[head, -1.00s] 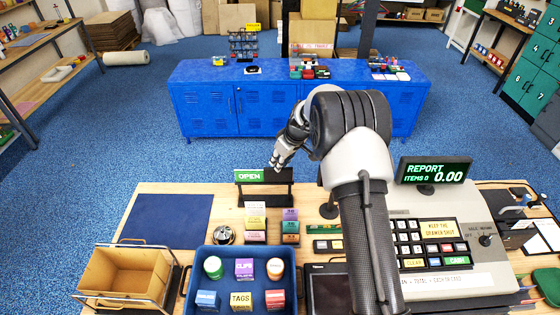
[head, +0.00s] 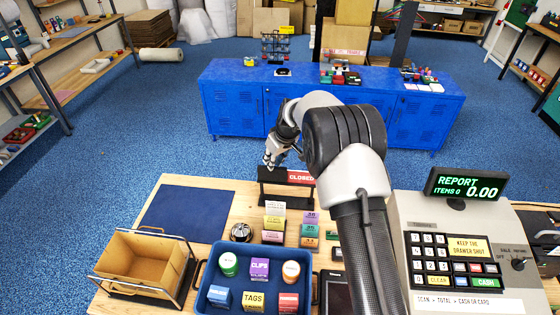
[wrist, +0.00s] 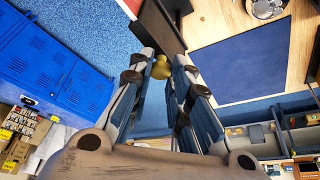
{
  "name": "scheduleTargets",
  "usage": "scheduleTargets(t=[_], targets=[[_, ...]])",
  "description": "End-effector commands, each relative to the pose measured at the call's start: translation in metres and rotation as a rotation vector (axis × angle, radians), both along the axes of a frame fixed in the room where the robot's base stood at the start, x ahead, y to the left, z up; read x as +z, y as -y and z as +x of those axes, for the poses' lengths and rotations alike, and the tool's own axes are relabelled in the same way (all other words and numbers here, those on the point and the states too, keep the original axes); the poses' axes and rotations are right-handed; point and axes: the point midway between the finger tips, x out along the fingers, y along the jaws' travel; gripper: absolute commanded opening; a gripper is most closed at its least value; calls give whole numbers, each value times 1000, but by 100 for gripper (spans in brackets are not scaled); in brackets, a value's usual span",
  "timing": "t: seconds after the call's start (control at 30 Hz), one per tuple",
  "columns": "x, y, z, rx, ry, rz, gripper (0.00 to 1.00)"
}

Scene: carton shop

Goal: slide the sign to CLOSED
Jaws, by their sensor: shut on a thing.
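The sign (head: 301,177) sits in a black stand (head: 284,199) at the counter's far edge in the head view. Its red CLOSED face shows at the right of the stand, and no green OPEN face is visible. My gripper (head: 271,164) is at the left end of the sign, coming down from behind. In the wrist view, my gripper (wrist: 168,70) is shut on a small brass-yellow knob (wrist: 161,67) between its fingertips. My arm covers part of the right edge of the sign.
A dark blue mat (head: 187,208) lies left of the sign. Price cards (head: 274,222), a bell (head: 241,232), a blue tray (head: 208,290), a wooden box (head: 140,259) and a cash register (head: 455,245) stand nearby. Blue lockers (head: 235,110) are beyond the counter.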

Motion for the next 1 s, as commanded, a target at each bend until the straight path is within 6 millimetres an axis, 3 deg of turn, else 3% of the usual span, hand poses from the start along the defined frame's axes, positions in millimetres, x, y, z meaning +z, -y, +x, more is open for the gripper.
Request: scheduleTargets(t=[0.13,0.17,0.43,0.77,1.0], targets=[[2,-3,1,0,4,4,0],[2,-3,1,0,4,4,20],[1,-2,1,0,3,3,38],[1,-1,0,0,2,2,39],[29,5,-8,0,7,2,39]])
